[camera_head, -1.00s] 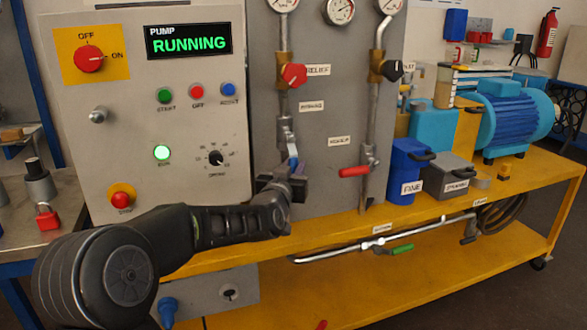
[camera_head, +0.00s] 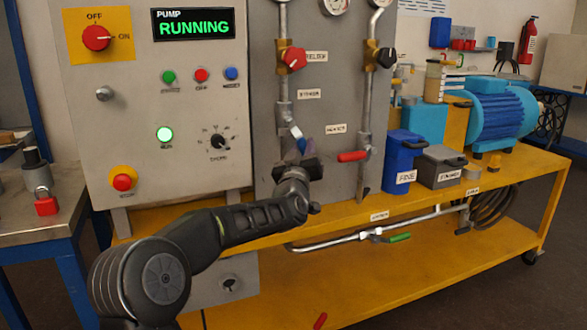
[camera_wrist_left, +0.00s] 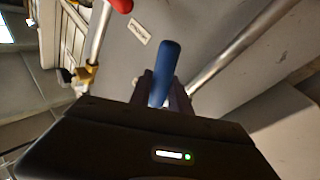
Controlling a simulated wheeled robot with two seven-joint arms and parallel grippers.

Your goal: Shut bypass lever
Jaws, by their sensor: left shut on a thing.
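The bypass lever (camera_head: 302,145) has a blue handle on the left vertical pipe, below the small bypass label (camera_head: 309,94). In the head view its handle slants down and to the right from the pipe. My left gripper (camera_head: 303,158) is shut on the handle's lower part and partly hides it. In the left wrist view the blue handle (camera_wrist_left: 167,62) stands between the two dark fingers (camera_wrist_left: 162,92). My right gripper is in neither view.
A red-handled lever (camera_head: 353,156) on the right pipe is close to the right of my gripper. A red knob (camera_head: 293,59) sits above on the left pipe. The blue bin (camera_head: 403,158) and grey bin (camera_head: 440,168) stand on the yellow bench (camera_head: 350,208).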

